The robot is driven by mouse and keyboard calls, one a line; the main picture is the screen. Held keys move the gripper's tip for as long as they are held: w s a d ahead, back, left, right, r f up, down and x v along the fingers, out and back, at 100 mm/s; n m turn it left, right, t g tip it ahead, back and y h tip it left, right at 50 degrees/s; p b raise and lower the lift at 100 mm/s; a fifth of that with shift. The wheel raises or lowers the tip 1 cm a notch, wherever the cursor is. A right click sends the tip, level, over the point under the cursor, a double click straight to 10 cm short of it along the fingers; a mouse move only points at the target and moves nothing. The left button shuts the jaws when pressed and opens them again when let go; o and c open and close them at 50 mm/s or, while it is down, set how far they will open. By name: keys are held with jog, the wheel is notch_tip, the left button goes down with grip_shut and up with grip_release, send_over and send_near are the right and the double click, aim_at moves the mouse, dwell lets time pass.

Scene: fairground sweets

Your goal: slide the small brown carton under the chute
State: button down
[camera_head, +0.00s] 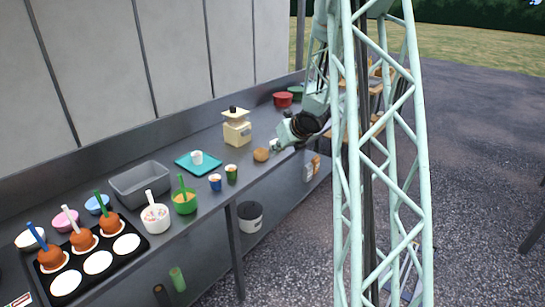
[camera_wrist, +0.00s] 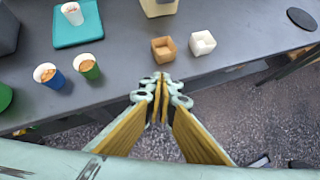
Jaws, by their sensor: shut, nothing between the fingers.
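The small brown carton (camera_wrist: 163,50), open at the top, stands on the steel counter near its front edge, and it also shows in the head view (camera_head: 261,155). A white carton (camera_wrist: 202,43) of similar size stands just right of it in the wrist view. The cream machine (camera_head: 237,130) with a dark top stands behind the brown carton; only its base (camera_wrist: 158,7) shows in the wrist view, and I cannot make out its chute. My gripper (camera_wrist: 161,84) is shut and empty, its tips in front of the brown carton and apart from it.
A teal tray (camera_head: 185,168) with a white cup (camera_head: 197,157) lies left of the machine. A blue cup (camera_head: 215,182) and a green cup (camera_head: 232,174) stand near the front edge. A grey bin (camera_head: 140,178) is farther left. Counter between carton and machine looks clear.

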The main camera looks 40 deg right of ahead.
jog(key=shift+s+d+f, duration=0.25)
jog(key=shift+d+f, duration=0.05)
jog(key=shift+f, duration=0.15)
jog(key=shift+w, duration=0.1)
send_near(264, 155)
jog(key=f, duration=0.1)
jog(key=w+f, duration=0.1)
jog(key=f, duration=0.2)
jog(key=shift+w+d+f+b, duration=0.2)
jog(key=shift+w+d+b, duration=0.05)
jog(key=shift+w+b, duration=0.1)
jog(key=shift+w+d, duration=0.25)
jog(key=shift+w, duration=0.9)
jog(key=shift+w, duration=0.1)
